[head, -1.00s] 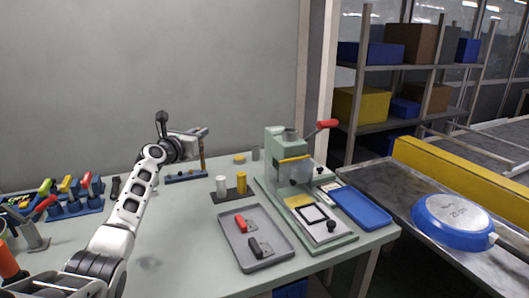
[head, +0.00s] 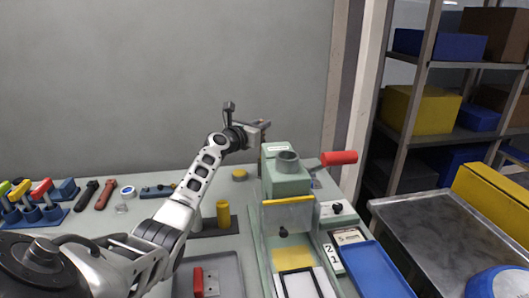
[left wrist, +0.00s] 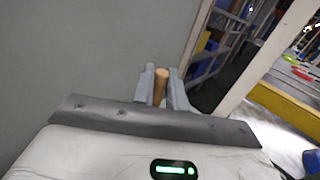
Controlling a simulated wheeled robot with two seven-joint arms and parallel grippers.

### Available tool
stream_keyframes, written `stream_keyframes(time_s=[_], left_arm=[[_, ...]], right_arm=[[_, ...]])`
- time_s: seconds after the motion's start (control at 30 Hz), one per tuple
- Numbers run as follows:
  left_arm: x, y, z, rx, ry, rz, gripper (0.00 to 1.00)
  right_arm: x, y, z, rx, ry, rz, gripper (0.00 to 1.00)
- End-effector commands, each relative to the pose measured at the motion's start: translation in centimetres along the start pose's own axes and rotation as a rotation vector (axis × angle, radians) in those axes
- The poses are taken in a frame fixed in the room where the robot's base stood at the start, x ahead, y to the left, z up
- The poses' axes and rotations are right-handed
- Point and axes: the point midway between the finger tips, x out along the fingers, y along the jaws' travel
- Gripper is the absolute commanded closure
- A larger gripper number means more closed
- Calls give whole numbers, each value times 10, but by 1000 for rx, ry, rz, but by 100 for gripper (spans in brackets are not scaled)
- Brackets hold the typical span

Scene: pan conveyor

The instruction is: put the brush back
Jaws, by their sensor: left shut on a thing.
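My left gripper (head: 265,127) is shut on the brush, above the back of the bench beside the top of the green press (head: 287,178). In the left wrist view the brush's round wooden handle (left wrist: 160,86) stands between the two grey fingers. In the head view only a small brownish bit of the brush shows at the fingertips; its bristles are hidden. A low blue rack (head: 157,191) lies on the bench at the back, left of the gripper. My right gripper is not in view.
The press's red lever (head: 338,158) sticks out to the right. A yellow cylinder (head: 223,214) stands on a dark base left of the press. A grey tray (head: 233,268) and a blue tray (head: 378,270) lie nearer. Coloured-handled tools stand at the far left.

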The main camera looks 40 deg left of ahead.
Motion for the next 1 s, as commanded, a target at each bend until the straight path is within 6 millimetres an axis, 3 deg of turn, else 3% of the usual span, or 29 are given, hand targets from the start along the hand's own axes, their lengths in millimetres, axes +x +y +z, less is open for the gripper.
stream_keyframes(time_s=[0.33,0.53,0.8,0.83,0.9,1.0], left_arm=[[1,0,-51,-1,0,1,100],[1,0,-56,0,-2,1,100],[1,0,-60,0,-1,0,100],[1,0,-59,0,-1,0,81],[1,0,-58,1,-1,0,64],[1,0,-58,1,-1,0,64]], right_arm=[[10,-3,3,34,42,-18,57],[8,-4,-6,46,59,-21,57],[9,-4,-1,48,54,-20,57],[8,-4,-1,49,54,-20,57],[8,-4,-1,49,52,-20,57],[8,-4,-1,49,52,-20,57]])
